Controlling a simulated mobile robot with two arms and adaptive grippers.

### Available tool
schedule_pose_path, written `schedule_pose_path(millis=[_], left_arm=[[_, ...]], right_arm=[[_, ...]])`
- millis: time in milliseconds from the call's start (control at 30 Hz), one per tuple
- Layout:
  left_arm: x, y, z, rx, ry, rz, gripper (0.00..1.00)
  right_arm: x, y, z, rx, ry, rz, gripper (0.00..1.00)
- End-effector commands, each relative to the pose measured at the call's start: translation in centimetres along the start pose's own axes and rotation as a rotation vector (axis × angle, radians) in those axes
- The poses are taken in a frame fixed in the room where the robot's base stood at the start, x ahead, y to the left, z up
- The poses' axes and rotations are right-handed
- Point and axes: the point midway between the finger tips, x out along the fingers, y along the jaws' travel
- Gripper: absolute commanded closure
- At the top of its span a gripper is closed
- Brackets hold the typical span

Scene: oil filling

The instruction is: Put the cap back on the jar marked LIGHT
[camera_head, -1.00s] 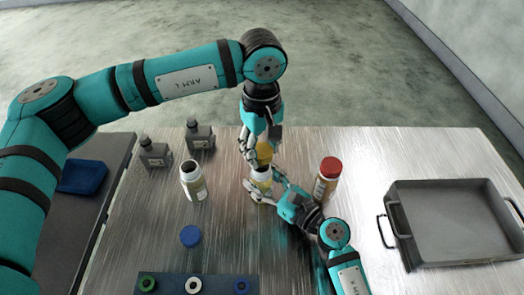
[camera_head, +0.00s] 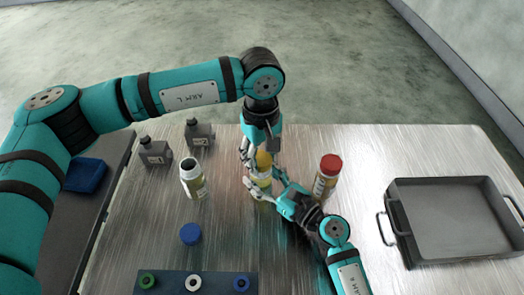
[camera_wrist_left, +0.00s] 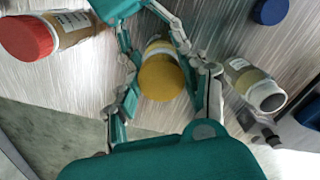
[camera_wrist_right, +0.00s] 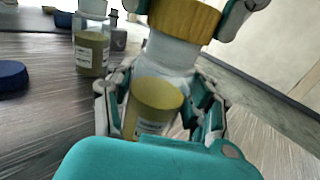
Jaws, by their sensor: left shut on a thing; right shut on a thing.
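My left gripper (camera_head: 258,152) is shut on a yellow cap (camera_head: 264,159), which also shows between its fingers in the left wrist view (camera_wrist_left: 161,77). Directly below it, my right gripper (camera_head: 265,190) is shut around an upright jar (camera_head: 262,181). In the right wrist view the cap (camera_wrist_right: 184,18) sits at the top of this jar's clear neck (camera_wrist_right: 170,52); it appears to meet the mouth, but I cannot tell whether it is seated or threaded. Yellow contents and a pale label (camera_wrist_right: 150,128) show lower on the jar. The label's words are too small to read.
An open jar (camera_head: 194,181) stands to the left and a red-capped jar (camera_head: 326,178) to the right. A blue cap (camera_head: 190,235) lies in front. Grey bottles (camera_head: 156,152) stand at back left, a rack (camera_head: 215,284) at the front, a grey tray (camera_head: 455,215) at right.

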Motion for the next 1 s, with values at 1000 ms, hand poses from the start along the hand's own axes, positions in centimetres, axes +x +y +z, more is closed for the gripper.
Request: schedule_pose_path(millis=[1000], left_arm=[[1.01,-0.02,-0.02,0.0,0.0,0.001,0.66]], right_arm=[[-0.01,0.01,-0.04,0.001,0.001,0.0,1.0]])
